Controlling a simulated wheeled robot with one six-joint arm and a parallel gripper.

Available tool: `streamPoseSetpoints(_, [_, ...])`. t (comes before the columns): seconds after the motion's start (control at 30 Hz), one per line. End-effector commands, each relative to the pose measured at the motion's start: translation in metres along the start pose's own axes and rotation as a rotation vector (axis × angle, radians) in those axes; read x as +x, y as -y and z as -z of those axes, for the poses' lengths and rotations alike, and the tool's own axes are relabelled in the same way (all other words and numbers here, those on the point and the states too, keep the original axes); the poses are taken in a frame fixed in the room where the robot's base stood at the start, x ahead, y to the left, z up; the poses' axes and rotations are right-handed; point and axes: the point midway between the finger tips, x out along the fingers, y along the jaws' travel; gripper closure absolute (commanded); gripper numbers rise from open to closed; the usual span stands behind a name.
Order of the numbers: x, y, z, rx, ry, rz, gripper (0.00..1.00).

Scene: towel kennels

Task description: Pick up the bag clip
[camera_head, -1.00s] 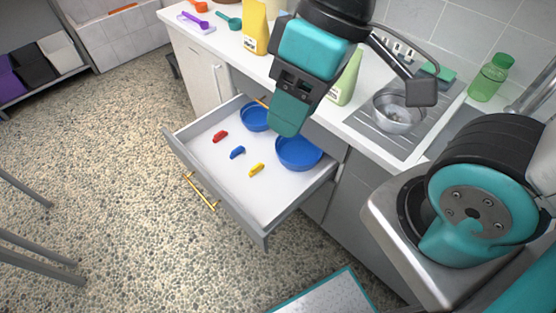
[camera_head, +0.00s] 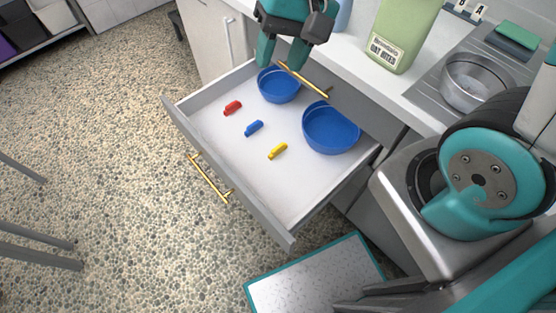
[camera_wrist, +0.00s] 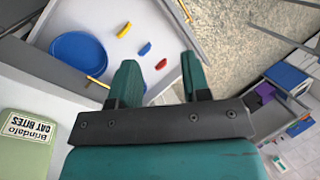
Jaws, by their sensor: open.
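Three small clip-like pieces lie apart on the white floor of an open drawer (camera_head: 290,192): a red one (camera_head: 232,108), a blue one (camera_head: 254,128) and a yellow one (camera_head: 278,151). The task does not say which is the bag clip. My gripper (camera_head: 281,50) is open and empty, above the back of the drawer near the smaller blue bowl (camera_head: 279,86). In the wrist view, the red clip (camera_wrist: 161,64) shows between the fingers (camera_wrist: 158,72), with the blue clip (camera_wrist: 145,49) and yellow clip (camera_wrist: 124,30) farther off.
A larger blue bowl (camera_head: 331,128) stands in the drawer's back right. A gold handle (camera_head: 304,80) is behind the bowls, another (camera_head: 210,180) on the drawer front. On the counter are a green container (camera_head: 403,33) and a metal bowl (camera_head: 477,82).

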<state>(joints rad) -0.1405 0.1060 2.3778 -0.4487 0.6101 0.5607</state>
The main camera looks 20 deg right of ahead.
Motion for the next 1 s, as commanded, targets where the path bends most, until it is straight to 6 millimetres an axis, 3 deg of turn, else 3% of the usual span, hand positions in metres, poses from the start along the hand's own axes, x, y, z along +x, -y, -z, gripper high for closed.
streamPoseSetpoints(0.03, [0.044, -0.019, 0.018, 0.102, 0.012, -0.003, 0.57])
streamPoseSetpoints(0.3, [0.183, -0.093, 0.092, 0.668, 0.044, -0.017, 0.57])
streamPoseSetpoints(0.43, [0.237, -0.125, 0.115, 0.887, 0.056, -0.025, 0.57])
streamPoseSetpoints(0.6, [0.277, -0.150, 0.130, 1.062, 0.063, -0.032, 0.57])
streamPoseSetpoints(1.0, [0.315, -0.157, 0.132, 1.119, 0.064, -0.036, 0.57])
